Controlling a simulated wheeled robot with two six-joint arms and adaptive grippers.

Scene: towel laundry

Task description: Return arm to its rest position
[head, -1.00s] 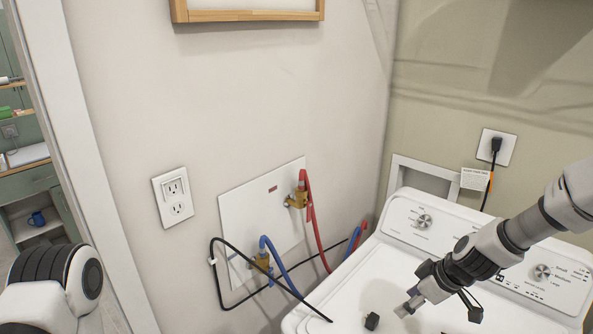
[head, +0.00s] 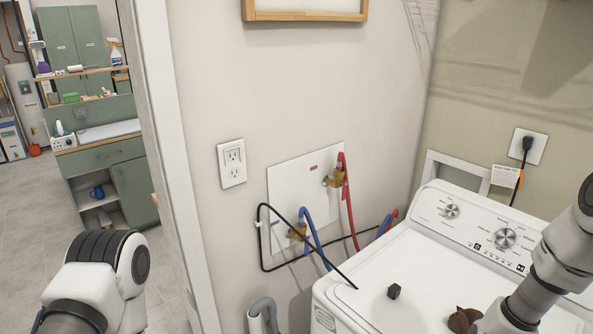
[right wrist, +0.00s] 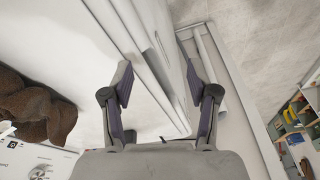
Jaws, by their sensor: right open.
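My right arm (head: 540,285) comes in from the right over the white washer (head: 345,300). Its gripper is outside the head view. In the right wrist view my right gripper (right wrist: 158,84) is open, its two fingers well apart with nothing between them. My left arm (head: 95,285) shows at the lower left, and its gripper is out of view. A brown towel (head: 462,319) lies on the washer, partly cut off by the frame; it also shows at the left of the right wrist view (right wrist: 35,108).
A small black block (head: 394,291) sits on the washer top. Hoses and valves (head: 300,232) stand out from the wall left of it. A doorway at the left opens onto a room with a green cabinet (head: 110,165) and clear floor.

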